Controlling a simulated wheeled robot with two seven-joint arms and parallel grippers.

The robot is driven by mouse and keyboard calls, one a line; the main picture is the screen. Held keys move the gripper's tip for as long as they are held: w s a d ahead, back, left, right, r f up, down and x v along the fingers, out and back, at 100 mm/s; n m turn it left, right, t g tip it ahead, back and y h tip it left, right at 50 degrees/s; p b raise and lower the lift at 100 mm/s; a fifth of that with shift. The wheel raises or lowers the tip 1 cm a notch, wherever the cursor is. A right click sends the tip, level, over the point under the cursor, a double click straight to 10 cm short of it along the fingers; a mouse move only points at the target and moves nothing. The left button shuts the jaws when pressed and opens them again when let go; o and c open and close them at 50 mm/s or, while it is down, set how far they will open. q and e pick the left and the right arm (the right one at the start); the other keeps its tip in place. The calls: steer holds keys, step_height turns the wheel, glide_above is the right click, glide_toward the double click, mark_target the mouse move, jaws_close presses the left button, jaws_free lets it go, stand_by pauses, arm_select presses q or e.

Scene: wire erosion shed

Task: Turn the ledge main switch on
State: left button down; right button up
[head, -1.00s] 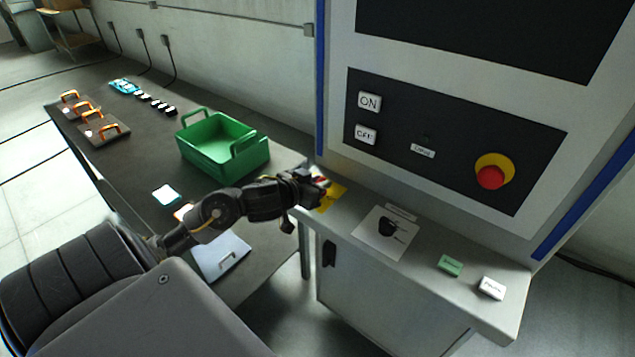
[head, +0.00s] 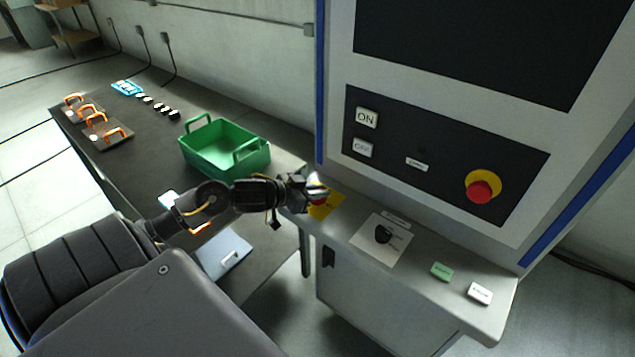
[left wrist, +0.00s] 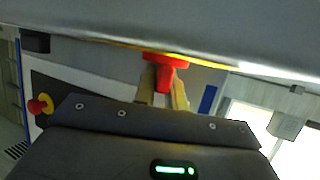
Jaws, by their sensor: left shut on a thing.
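The ledge main switch has a red handle (left wrist: 166,76) on a yellow plate (head: 325,208), at the left end of the grey ledge (head: 350,212). My left gripper (head: 318,191) comes in from the left over the plate, and in the head view it hides most of the handle. In the left wrist view my left gripper (left wrist: 164,90) has its two fingers on either side of the red handle, shut on it. The on or off marking of the switch cannot be read. My right gripper is in neither view.
A black knob on a white plate (head: 395,250), a green button (head: 442,271) and a white button (head: 480,293) sit further right on the ledge. A red emergency stop (head: 480,191) is on the panel above. A green crate (head: 205,165) stands on the dark table (head: 150,170).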

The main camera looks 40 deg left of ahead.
arm_select(q)
steer(key=shift+a+m+g+h, duration=0.1)
steer(key=shift+m+g+h, duration=0.4)
steer(key=shift+m+h, duration=0.5)
steer(key=shift+w+m+h, duration=0.1)
steer(key=shift+m+h, duration=0.3)
steer(key=shift+m, duration=0.1)
steer(key=shift+f+m+g+h+b, duration=0.15)
steer(key=shift+m+g+h+b, duration=0.15)
steer(key=shift+m+g+h, duration=0.55)
steer(key=m+g+h+b, duration=0.3)
steer(key=m+g+b, duration=0.2)
steer(key=b, duration=0.2)
steer(key=shift+m+g+h+b, duration=0.25)
steer(key=shift+h+b, duration=0.1)
steer(key=shift+b, duration=0.05)
steer(key=shift+m+g+h+b, duration=0.3)
steer(key=shift+m+g+b, duration=0.7)
steer(key=shift+m+g, duration=0.4)
steer(key=shift+g, duration=0.2)
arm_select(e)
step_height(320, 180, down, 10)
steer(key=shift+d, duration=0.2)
arm_select(q)
steer(key=shift+m+g+b, duration=0.3)
steer(key=shift+g+b, duration=0.05)
steer(key=shift+g, duration=0.05)
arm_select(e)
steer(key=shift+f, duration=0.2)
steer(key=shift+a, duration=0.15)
